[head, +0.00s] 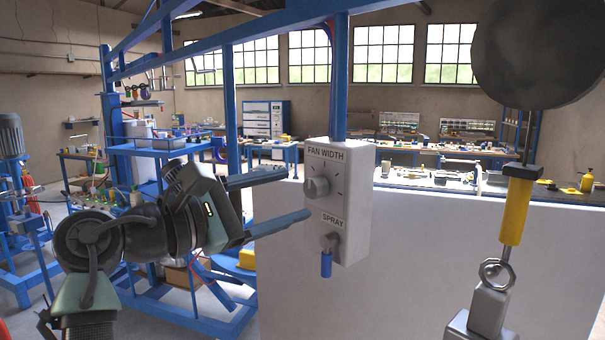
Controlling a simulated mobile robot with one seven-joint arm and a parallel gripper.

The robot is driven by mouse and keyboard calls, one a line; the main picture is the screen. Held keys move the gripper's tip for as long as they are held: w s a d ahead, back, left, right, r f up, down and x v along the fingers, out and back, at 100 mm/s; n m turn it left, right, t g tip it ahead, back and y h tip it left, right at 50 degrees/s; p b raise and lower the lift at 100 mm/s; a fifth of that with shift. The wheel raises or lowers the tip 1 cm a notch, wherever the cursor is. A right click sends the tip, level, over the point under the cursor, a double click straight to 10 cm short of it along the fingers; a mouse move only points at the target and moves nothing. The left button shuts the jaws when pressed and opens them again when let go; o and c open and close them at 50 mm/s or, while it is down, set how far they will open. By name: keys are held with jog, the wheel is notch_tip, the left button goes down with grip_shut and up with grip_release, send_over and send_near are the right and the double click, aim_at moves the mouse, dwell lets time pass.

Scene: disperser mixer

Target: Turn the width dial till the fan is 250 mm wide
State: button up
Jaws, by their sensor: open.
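A grey control box (357,205) hangs on a blue post right of the centre. Its upper label reads "FAN WIDTH", and below it is a round grey width dial (317,187) with tick marks around it. I cannot read a fan width value. Below, a "SPRAY" label sits over a second knob (329,243) with a blue lever (326,264) hanging down. My gripper (297,195) is open and empty, its two blue fingers pointing right toward the box. The fingertips are near the dial in the picture; I cannot tell whether they touch the box. No fan pattern is identifiable.
A large white panel (430,270) stands behind and below the box. The blue frame (232,110) rises behind my arm. Workbenches (440,182) line the back.

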aim_at(310, 189)
jog(key=shift+p+x, duration=0.6)
jog(key=shift+x, duration=1.35)
grip_shut()
